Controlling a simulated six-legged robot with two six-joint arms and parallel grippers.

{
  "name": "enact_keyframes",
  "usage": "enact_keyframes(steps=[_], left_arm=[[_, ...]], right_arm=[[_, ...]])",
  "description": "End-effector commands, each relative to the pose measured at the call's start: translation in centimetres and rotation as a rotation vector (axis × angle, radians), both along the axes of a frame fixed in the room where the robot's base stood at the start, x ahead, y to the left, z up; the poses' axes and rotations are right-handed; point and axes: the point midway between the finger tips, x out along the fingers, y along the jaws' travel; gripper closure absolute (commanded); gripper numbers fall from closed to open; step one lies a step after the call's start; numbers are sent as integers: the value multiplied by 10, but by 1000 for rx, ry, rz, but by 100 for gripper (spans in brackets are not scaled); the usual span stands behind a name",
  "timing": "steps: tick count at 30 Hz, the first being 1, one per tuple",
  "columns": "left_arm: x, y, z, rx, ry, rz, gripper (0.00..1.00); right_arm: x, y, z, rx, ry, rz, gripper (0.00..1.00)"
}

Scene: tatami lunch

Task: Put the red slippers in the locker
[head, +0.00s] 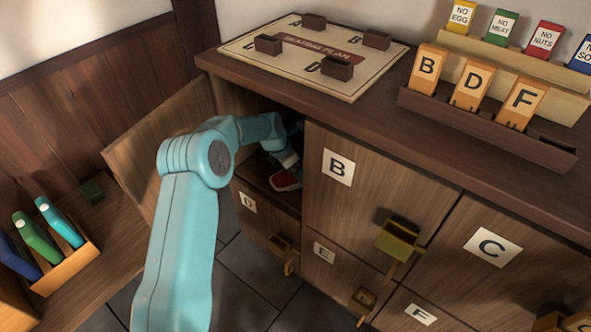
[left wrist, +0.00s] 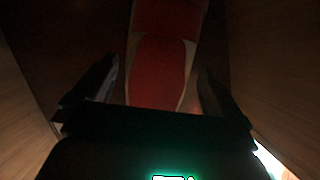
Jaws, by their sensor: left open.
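A red slipper (head: 287,181) with a pale edge lies inside the open locker compartment (head: 258,178) left of door B; only one shows clearly. It also shows in the left wrist view (left wrist: 160,72), stretching away between the fingers. My left arm reaches into the compartment. My left gripper (head: 290,158) is above the slipper, partly hidden by the arm and shadow. In the left wrist view its fingers (left wrist: 157,80) are apart, one on each side of the slipper; I cannot tell whether they touch it. My right gripper is not in view.
The compartment's door (head: 150,140) stands open to the left. Doors B (head: 370,165) and C (head: 500,225) are shut, with a brass-coloured fitting (head: 400,240) on B. A seating plan board (head: 310,55) and a card rack (head: 480,125) stand on top. A bin of coloured items (head: 65,270) is at left.

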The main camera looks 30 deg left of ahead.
Motion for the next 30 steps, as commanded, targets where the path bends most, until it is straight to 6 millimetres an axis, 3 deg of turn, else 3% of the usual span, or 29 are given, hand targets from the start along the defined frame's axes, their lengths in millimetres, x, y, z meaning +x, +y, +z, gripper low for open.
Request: enact_keyframes(steps=[4,10,30], left_arm=[[-10,7,31,1,-3,2,0],[-21,12,52,0,-1,0,0],[-22,12,54,0,0,0,0]], right_arm=[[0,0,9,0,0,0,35],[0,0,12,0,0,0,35],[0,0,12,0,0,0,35]])
